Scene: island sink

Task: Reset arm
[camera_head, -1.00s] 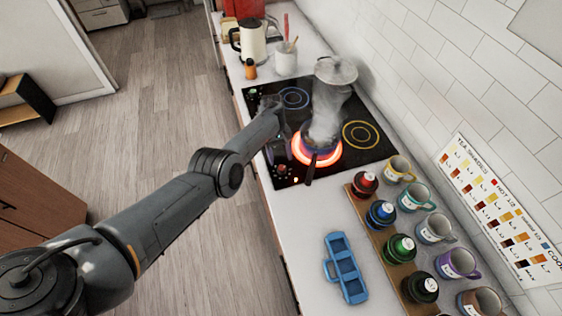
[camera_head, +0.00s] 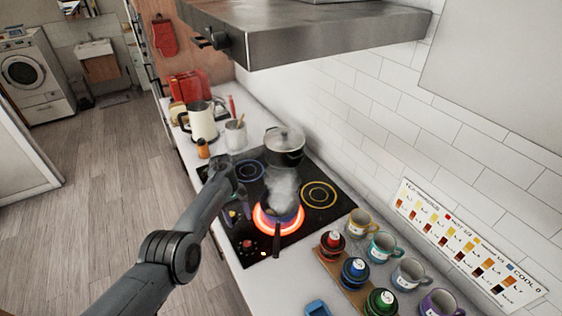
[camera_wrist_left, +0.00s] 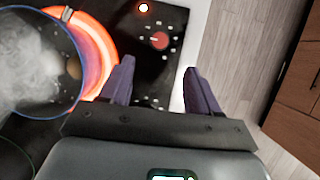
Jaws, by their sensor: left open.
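My left gripper (camera_head: 238,210) hangs over the front-left part of the black cooktop, at the end of my grey left arm. In the left wrist view its two dark purple fingers (camera_wrist_left: 158,68) are spread apart with nothing between them. A small steaming pan (camera_head: 281,205) sits on the glowing red burner to the right of the gripper in the head view. In the wrist view the pan (camera_wrist_left: 35,60) is at the left, apart from the fingers. My right gripper is not in view.
A lidded pot (camera_head: 284,150) stands at the back of the cooktop (camera_head: 325,215). A kettle (camera_head: 203,124) and a utensil cup (camera_head: 236,136) are beyond it. Several mugs and colored bottles line the near counter. A range hood (camera_head: 310,32) hangs above. The floor at left is clear.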

